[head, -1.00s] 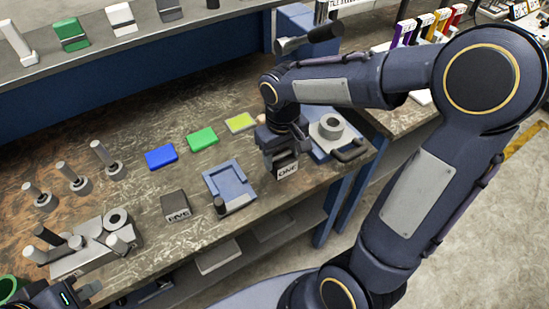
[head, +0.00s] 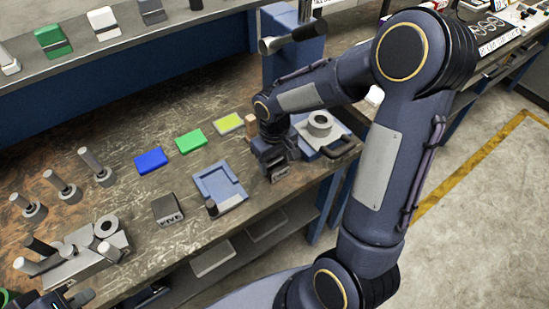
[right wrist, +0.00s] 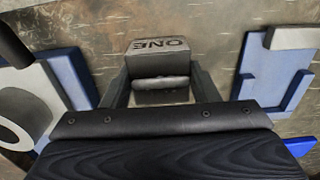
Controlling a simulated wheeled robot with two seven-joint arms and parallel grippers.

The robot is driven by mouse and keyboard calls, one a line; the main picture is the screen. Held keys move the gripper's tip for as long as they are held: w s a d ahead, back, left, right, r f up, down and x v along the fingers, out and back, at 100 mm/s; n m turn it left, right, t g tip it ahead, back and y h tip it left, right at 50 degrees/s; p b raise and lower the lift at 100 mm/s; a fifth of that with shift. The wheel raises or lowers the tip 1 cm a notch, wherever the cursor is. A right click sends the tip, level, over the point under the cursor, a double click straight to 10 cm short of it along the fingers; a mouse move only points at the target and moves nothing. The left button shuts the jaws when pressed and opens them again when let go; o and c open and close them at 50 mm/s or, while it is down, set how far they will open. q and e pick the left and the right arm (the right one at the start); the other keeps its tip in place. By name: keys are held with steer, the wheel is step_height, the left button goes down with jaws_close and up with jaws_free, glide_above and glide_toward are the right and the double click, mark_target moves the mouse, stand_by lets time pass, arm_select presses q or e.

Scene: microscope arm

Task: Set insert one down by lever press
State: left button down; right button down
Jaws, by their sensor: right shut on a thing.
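My right gripper (head: 274,160) is shut on insert one, a grey block (right wrist: 157,58) marked ONE in the right wrist view. In the head view the insert (head: 280,174) is at the table's front edge, between the blue fixture (head: 212,177) and the lever press (head: 283,62). I cannot tell whether it touches the table. The press is blue with a dark lever (head: 297,34); its base holds a grey ring part (head: 320,124). My left gripper (head: 70,299) is at the bottom left corner, partly cut off, and its jaws are unclear.
A grey block marked FIVE (head: 167,209) lies left of the blue fixture. Blue (head: 151,160), green (head: 191,141) and yellow (head: 229,123) blocks lie behind. Grey posts (head: 97,166) and a grey block with cylinders (head: 90,256) stand at left.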

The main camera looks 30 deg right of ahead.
mark_target(275, 163)
steer(key=shift+f, duration=0.1)
steer(key=c, duration=0.5)
jaws_free()
step_height(275, 163, up, 12)
steer(key=s+a+m+t+y, duration=0.1)
steer(key=s+t, duration=0.1)
steer(key=s, duration=0.3)
steer(key=s+a+r+m+t+y, duration=0.1)
steer(key=s, duration=0.5)
steer(key=s+a+t+y, duration=0.1)
steer(key=s+a+t, duration=0.1)
steer(key=s, duration=0.4)
steer(key=shift+a+r+m+t+y, duration=0.1)
steer(key=shift+r+m+t+y, duration=0.2)
steer(key=shift+m+y, duration=0.1)
